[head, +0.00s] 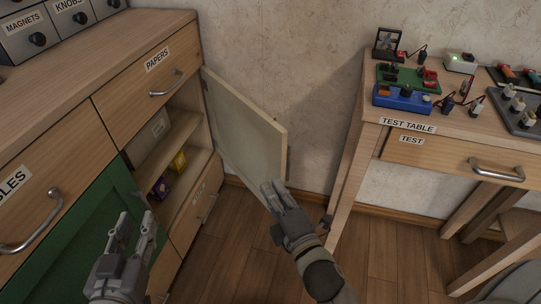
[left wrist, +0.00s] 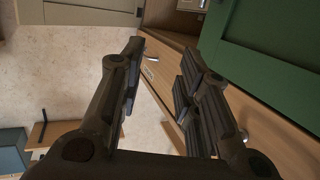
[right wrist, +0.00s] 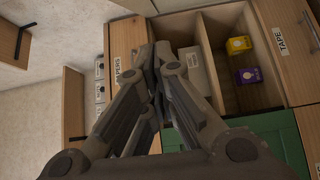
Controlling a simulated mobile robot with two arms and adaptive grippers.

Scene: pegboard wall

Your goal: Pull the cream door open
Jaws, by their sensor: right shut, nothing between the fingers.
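The cream door (head: 245,125) stands swung out from the wooden cabinet, with the shelves behind it exposed. It also shows at the top left in the left wrist view (left wrist: 85,13). My right gripper (head: 273,187) is shut and empty at the door's lower outer corner in the head view; I cannot tell whether it touches the door. In the right wrist view its fingers (right wrist: 154,52) are together in front of the cabinet. My left gripper (head: 136,224) is open and empty in front of the green door (head: 95,220), apart from the cream door.
The open compartment holds a yellow box (head: 179,162), a purple box (head: 161,188) and a grey box (head: 150,133). The PAPERS drawer (head: 150,85) is shut above. The test table (head: 375,140) stands to the right. Bare floor (head: 385,250) lies between.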

